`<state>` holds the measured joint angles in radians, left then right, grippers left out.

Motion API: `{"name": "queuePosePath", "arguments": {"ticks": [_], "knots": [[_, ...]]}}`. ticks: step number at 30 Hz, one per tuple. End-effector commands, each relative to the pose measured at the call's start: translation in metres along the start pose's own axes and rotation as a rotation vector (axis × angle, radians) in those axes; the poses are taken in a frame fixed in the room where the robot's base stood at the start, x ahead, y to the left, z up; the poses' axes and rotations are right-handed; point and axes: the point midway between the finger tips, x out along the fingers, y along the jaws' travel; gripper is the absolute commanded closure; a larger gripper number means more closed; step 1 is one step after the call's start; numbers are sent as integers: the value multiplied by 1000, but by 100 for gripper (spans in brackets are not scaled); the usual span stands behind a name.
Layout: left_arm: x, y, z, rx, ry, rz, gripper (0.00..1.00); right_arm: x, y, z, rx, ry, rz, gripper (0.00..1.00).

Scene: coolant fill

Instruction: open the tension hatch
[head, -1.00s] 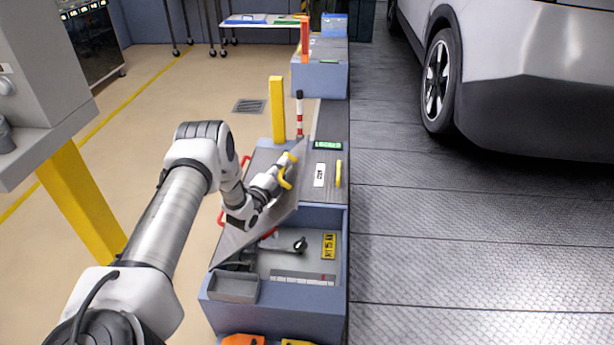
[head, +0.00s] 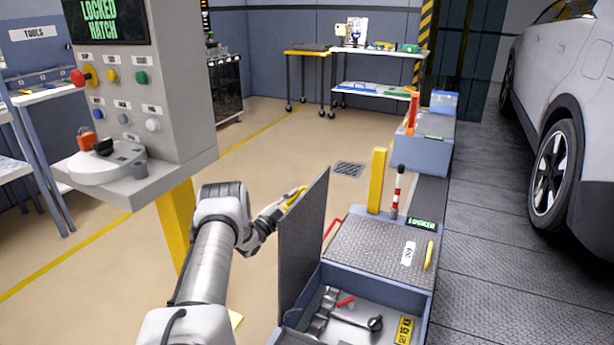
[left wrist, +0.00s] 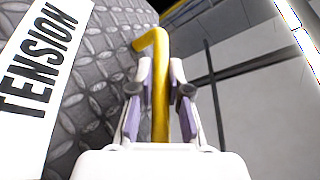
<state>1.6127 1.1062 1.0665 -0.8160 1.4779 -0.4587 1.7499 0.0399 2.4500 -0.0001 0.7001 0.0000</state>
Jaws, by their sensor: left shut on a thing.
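The tension hatch (head: 305,250) is a grey treadplate lid. In the head view it stands about upright at the left side of its open bay (head: 385,292). Its yellow handle (head: 296,198) is on the left face. My left gripper (head: 280,208) is shut on this handle. The left wrist view shows the two fingers (left wrist: 160,98) around the yellow bar (left wrist: 158,65), beside the white TENSION label (left wrist: 40,70) on the treadplate. My right gripper is in neither view.
The bay holds tools and a yellow plate (head: 404,331). Behind it is a closed lid (head: 372,247) with a yellow handle and a green LOCKED display (head: 421,223). A yellow post (head: 377,180), a red-white post (head: 397,190) and a control console (head: 165,110) stand nearby. A car (head: 570,110) is at right.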

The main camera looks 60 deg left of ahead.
Motion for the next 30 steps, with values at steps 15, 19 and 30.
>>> {"name": "queuePosePath", "arguments": {"ticks": [15,19,30], "knots": [[-1,-3,3,2,-1,0,59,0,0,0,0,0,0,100],[-1,-3,3,1,-1,0,59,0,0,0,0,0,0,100],[-26,-3,4,-2,-5,-2,59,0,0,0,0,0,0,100]]}}
